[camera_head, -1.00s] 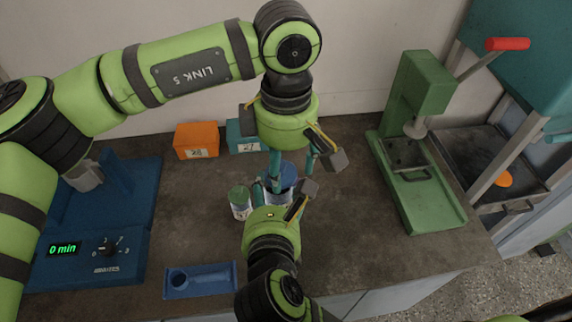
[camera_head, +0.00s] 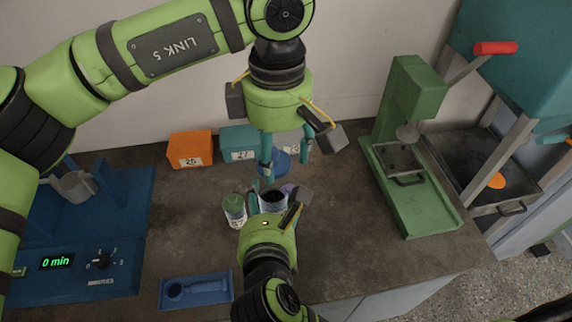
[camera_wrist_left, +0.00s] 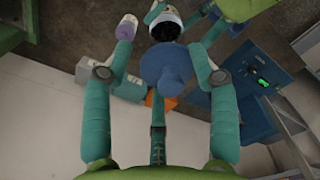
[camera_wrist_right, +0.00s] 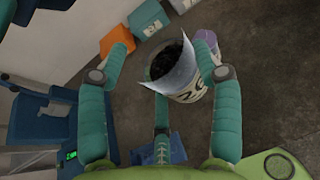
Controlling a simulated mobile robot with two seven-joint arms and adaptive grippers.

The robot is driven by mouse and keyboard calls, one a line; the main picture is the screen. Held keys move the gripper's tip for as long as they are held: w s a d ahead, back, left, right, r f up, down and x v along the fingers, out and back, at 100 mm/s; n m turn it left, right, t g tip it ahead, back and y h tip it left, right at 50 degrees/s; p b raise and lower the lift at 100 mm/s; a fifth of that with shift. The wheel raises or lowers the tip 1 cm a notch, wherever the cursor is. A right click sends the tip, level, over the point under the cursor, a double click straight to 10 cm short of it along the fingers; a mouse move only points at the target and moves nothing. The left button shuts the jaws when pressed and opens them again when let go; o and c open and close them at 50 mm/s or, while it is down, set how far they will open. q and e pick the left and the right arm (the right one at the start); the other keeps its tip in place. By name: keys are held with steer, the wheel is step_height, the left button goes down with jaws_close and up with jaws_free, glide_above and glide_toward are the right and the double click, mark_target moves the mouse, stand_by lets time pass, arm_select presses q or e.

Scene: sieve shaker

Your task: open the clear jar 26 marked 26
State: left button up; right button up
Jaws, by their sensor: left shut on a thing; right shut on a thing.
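The clear jar 26 (camera_head: 271,203) stands upright with its mouth uncovered and dark contents showing. My right gripper (camera_head: 273,197) is shut on its body; in the right wrist view the jar (camera_wrist_right: 183,82) sits between the fingers, its label partly reading 26. The blue lid (camera_head: 282,160) is held above and apart from the jar by my left gripper (camera_head: 286,163), which is shut on it. The left wrist view shows the lid (camera_wrist_left: 167,68) between the fingers, with the open jar (camera_wrist_left: 165,24) beyond it.
A green-lidded jar (camera_head: 235,211) stands close left of jar 26, and a purple-topped thing (camera_wrist_right: 208,38) is close by. Orange (camera_head: 190,149) and teal (camera_head: 238,143) boxes stand at the back. A blue tray (camera_head: 196,291) lies in front, a green press (camera_head: 412,170) at right.

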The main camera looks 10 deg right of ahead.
mark_target(279, 161)
arm_select(q)
steer(key=shift+f+b, duration=0.6)
steer(key=shift+f, duration=0.05)
steer(key=shift+f+b, duration=0.55)
arm_select(e)
steer(key=w+d+f+m+g+h, duration=0.15)
steer(key=d+f, duration=0.35)
steer(key=d, duration=0.7)
steer(key=d+f+m+h, duration=0.2)
steer(key=d+f, duration=0.2)
steer(key=d, duration=0.8)
arm_select(q)
steer(key=shift+f+b, duration=0.35)
steer(key=shift+f, duration=0.3)
arm_select(e)
steer(key=shift+w+a+f, duration=1.05)
steer(key=shift+w+f, duration=0.5)
steer(key=shift+f, duration=0.35)
steer(key=shift+w+a+f, duration=1.1)
steer(key=shift+w+f, duration=0.4)
steer(key=shift+f, duration=0.35)
steer(key=shift+w+a+f, duration=1.05)
steer(key=shift+w+f, duration=0.5)
steer(key=shift+f, duration=0.35)
arm_select(q)
steer(key=shift+b, duration=0.3)
arm_select(e)
steer(key=shift+f, duration=0.15)
steer(key=o, duration=1.7)
